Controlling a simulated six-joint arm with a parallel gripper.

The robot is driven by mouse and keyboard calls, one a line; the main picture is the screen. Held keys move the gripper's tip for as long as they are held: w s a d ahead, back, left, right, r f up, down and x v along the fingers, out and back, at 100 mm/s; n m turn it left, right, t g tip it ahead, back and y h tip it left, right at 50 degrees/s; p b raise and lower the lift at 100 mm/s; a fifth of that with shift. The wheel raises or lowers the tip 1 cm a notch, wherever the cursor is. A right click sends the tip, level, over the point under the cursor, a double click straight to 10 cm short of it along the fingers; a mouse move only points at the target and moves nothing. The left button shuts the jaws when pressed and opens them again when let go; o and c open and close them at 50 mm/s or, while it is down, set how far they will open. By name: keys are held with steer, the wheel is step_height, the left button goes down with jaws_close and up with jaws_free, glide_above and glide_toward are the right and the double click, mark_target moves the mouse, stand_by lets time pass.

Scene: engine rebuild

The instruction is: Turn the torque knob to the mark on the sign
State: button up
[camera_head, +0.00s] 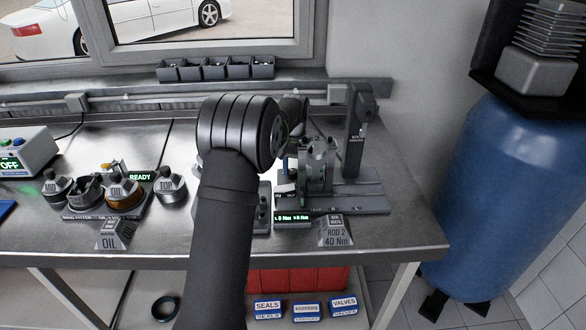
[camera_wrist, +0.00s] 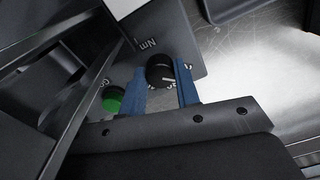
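The torque knob (camera_wrist: 160,72) is a small black round knob with a pale pointer line, on a grey panel marked "Nm" in the wrist view. My gripper (camera_wrist: 161,80) has its two blue fingers on either side of the knob, close to its edges. I cannot tell whether both fingers press on it. The sign (camera_head: 335,233) at the bench's front edge reads "ROD 2" and "40 Nm". A green-lit display (camera_head: 292,218) beside it seems to read 0 Nm.
A green button (camera_wrist: 113,100) sits left of the knob, near my left finger. An engine fixture (camera_head: 318,165) stands right of my arm, with a dark post (camera_head: 354,135) behind.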

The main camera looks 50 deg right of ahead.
mark_target(294, 171)
steer(key=shift+c, duration=0.8)
steer(key=shift+m, duration=1.6)
steer(key=o, duration=1)
steer(key=r, duration=1.7)
steer(key=shift+s+r, duration=0.2)
steer(key=shift+r, duration=0.05)
